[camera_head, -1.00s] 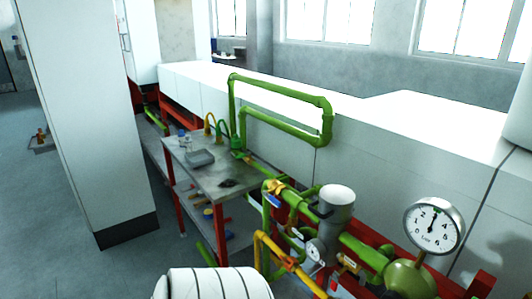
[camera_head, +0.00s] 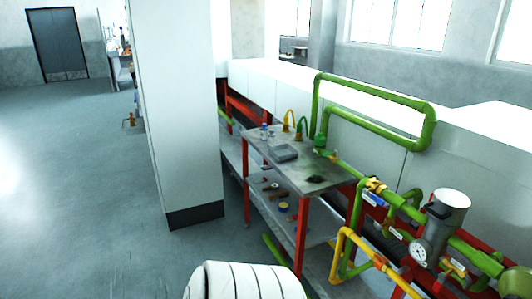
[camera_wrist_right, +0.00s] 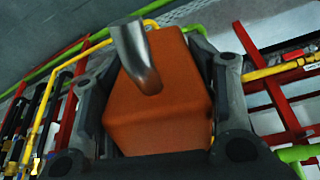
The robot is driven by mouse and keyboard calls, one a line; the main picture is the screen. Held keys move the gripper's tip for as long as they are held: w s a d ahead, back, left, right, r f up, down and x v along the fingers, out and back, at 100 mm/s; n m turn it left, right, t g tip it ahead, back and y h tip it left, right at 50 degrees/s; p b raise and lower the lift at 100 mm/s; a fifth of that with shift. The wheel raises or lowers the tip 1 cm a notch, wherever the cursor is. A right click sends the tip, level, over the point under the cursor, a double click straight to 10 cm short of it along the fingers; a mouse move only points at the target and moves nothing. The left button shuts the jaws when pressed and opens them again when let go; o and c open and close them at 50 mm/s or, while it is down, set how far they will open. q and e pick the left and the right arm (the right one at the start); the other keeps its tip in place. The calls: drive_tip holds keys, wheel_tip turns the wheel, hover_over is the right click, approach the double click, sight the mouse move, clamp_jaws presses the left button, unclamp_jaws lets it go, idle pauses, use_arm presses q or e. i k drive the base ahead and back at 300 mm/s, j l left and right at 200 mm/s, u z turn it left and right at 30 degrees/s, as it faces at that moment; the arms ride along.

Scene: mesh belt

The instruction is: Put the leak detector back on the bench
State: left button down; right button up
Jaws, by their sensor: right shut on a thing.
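The orange block with a bent grey metal tube on top, which I take to be the leak detector (camera_wrist_right: 150,115), fills the middle of the right wrist view. My right gripper (camera_wrist_right: 160,75) is shut on it, with dark fingers on both sides. The bench (camera_head: 330,168) stands right of centre in the head view, with a grey metal top, red legs and a lower shelf. The leak detector and both grippers are out of the head view. My left gripper shows in neither view.
On the bench top are a grey tray (camera_head: 284,152), small bottles and a dark patch near the front. Green and yellow pipes with a gauge (camera_head: 419,252) stand right of the bench. A tall white column (camera_head: 180,110) stands left; the floor beyond is open.

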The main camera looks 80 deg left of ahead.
sight(299, 171)
drive_tip(key=u, duration=1.75)
drive_tip(key=i+u, duration=0.1)
drive_tip(key=u, duration=1.2)
drive_tip(key=i+l, duration=0.3)
drive_tip(key=i, duration=0.2)
drive_tip(key=i+l+u, duration=0.1)
drive_tip(key=i+l, duration=0.15)
drive_tip(key=i, duration=0.3)
drive_tip(key=i+l, duration=0.3)
drive_tip(key=i, duration=0.2)
drive_tip(key=u, duration=0.05)
